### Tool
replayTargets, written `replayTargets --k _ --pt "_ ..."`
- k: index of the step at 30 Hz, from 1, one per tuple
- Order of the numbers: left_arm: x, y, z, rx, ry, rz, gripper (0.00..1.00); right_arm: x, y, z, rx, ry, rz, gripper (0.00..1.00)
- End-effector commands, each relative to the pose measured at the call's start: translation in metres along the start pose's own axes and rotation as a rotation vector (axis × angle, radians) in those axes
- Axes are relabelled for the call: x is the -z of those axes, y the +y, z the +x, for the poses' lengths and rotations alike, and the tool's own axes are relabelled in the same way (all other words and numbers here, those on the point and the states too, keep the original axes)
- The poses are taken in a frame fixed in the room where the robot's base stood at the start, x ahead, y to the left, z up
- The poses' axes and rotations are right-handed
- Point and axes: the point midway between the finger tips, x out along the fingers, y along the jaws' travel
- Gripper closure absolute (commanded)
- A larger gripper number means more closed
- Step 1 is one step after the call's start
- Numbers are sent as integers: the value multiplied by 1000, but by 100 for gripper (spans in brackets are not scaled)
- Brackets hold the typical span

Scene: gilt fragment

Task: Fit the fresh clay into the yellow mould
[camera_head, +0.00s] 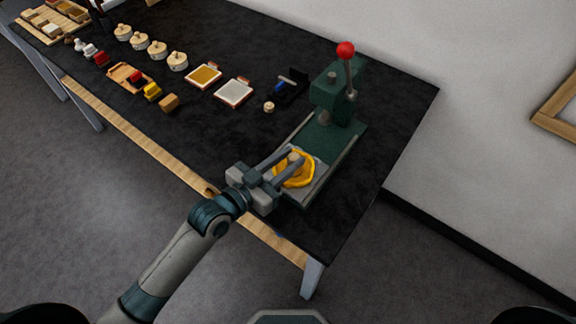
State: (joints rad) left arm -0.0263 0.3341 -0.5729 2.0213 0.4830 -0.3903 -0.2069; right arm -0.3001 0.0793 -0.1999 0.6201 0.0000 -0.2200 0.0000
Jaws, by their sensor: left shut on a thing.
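The yellow mould (306,181) is a round, ring-like piece on the base plate of the green press (325,137). My left gripper (296,158) reaches over it from the left, its fingers shut on a small pale tan piece (294,155), which looks like the clay. The piece is at the mould's middle; the fingers hide part of both. I cannot tell whether it rests in the mould or is held just above it. My right gripper is not in view.
The press has a red-knobbed lever (346,50). Two framed trays, one amber (204,75) and one pale (233,91), lie left of it. Several round lidded pots, coloured blocks and a wooden tray (130,76) stand farther left. The table's right end is clear.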

Motion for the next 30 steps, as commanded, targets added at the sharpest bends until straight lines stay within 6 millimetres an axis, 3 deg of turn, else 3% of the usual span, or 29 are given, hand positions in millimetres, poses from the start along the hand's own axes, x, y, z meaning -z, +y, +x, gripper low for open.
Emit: replayTargets --k 8,25,26,27,30 --pt "-30 0 4 -1 -4 1 95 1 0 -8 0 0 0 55" --pt "-38 0 5 0 -2 1 95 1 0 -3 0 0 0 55" --pt "-38 0 5 0 -3 1 67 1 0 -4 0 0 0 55" --pt "-38 0 5 0 -4 1 57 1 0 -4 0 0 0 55" --pt "-39 0 5 -1 -6 0 55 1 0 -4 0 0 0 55"
